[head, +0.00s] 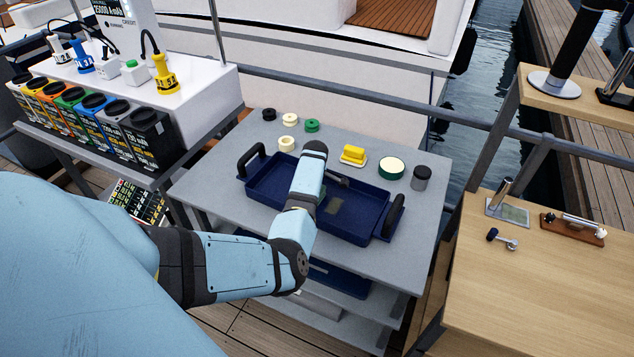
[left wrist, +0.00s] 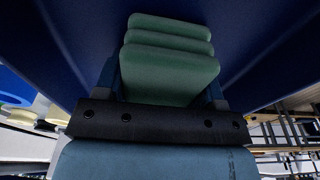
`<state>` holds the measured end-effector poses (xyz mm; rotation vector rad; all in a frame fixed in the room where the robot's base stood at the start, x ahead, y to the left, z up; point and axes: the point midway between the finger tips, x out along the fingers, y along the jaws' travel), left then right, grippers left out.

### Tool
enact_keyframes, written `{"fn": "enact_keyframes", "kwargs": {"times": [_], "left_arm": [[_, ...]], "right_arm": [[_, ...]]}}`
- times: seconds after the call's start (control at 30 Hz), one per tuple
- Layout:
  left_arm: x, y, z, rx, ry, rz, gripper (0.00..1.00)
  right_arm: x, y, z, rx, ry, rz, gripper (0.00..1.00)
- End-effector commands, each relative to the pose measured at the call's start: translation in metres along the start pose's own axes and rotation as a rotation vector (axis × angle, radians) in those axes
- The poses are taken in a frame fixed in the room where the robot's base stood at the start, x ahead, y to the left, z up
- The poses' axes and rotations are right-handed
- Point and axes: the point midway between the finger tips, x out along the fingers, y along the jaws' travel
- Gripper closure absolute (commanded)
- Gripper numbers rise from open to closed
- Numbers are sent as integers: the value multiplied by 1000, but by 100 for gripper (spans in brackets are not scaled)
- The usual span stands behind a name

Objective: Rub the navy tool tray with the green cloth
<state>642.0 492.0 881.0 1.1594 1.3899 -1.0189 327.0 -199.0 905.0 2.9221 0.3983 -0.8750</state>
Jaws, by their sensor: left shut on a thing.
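The navy tool tray (head: 262,187) lies on the grey table in the head view, with black handles at its two ends. My left arm reaches over it from the front, and the wrist covers part of its middle. In the left wrist view my left gripper (left wrist: 163,88) is shut on the folded green cloth (left wrist: 170,48), whose layers stick out past the fingers. The navy surface fills the view behind the cloth; I cannot tell whether they touch. A dull olive patch (head: 334,205) shows on the tray floor. My right gripper is not in view.
Behind the tray on the grey table (head: 212,183) stand several small rolls, a yellow block (head: 354,153), a round green-edged tin (head: 391,168) and a dark-lidded jar (head: 421,178). A battery rack (head: 150,130) is at left, a wooden bench (head: 540,280) at right.

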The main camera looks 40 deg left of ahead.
Motion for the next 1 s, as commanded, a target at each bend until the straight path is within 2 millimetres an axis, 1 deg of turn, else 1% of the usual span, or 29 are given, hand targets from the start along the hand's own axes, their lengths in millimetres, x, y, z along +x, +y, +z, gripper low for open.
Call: {"fn": "enact_keyframes", "kwargs": {"times": [0.17, 0.27, 0.6, 0.7, 0.93, 1.0], "left_arm": [[1, 0, 1, 0, 0, 0, 67], [0, 0, 6, 1, -1, 0, 67], [-6, 0, 53, 2, -2, 0, 67], [-6, 0, 56, 1, 0, 0, 67], [-6, 0, 56, 1, 0, 0, 67], [-7, 0, 60, 1, 0, 0, 67]], "right_arm": [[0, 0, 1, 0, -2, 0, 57], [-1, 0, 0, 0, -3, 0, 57], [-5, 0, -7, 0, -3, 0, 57], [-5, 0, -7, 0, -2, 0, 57], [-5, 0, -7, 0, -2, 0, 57], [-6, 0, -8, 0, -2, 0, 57]]}}
